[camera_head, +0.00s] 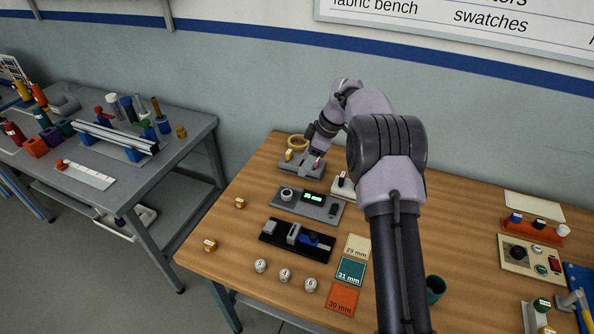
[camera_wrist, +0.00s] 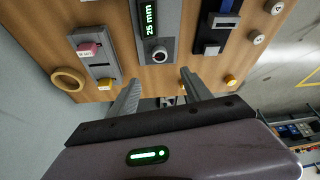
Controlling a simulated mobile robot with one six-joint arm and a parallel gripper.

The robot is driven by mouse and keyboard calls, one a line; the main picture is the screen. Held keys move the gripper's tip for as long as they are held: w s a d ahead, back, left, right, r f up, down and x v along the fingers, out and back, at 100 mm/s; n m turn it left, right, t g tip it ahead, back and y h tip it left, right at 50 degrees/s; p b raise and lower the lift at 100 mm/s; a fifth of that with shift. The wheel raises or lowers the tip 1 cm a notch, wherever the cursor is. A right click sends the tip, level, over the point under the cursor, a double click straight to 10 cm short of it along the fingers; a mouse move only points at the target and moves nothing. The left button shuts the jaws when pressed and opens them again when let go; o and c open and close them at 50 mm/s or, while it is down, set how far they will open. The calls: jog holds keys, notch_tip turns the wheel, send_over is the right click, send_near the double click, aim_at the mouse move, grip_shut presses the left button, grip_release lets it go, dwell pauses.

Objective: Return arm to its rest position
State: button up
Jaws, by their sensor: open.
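My arm (camera_head: 395,230) reaches from the lower right over the wooden bench and bends toward its back left. My gripper (camera_head: 314,150) is in the head view above the grey block with pink and yellow pieces; its fingers are small there and partly hidden. In the wrist view my gripper (camera_wrist: 160,88) shows two grey fingers spread apart with nothing held between them. The grey block (camera_wrist: 105,65) carries a pink piece (camera_wrist: 88,48) and a yellow piece (camera_wrist: 104,84). I cannot tell the exact gap between the fingertips and the bench.
A gauge (camera_head: 307,204) reads 25 mm in the wrist view (camera_wrist: 152,28). A black fixture (camera_head: 297,241), numbered white pieces (camera_head: 285,275) and swatch cards (camera_head: 350,270) lie nearer. A yellow ring (camera_head: 298,143) is behind. A grey table (camera_head: 190,150) stands left, across a floor gap.

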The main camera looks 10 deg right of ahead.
jog(key=shift+v, duration=0.85)
jog(key=s+a+r+m+t+h+b, duration=0.1)
jog(key=s+a+r+m, duration=0.2)
jog(key=s+r, duration=0.45)
jog(key=s+a+r+m+t, duration=0.1)
jog(key=s+a+r+m, duration=0.25)
jog(key=s+r, duration=0.4)
jog(key=s+a+m+t, duration=0.1)
jog(key=s+m, duration=0.4)
jog(key=s, duration=0.8)
jog(key=s+a+m+t+h+b, duration=0.1)
jog(key=s+a+m, duration=0.2)
jog(key=s, duration=0.9)
jog(key=m, duration=0.3)
jog(key=shift+s+f, duration=0.2)
jog(key=shift+s, duration=0.15)
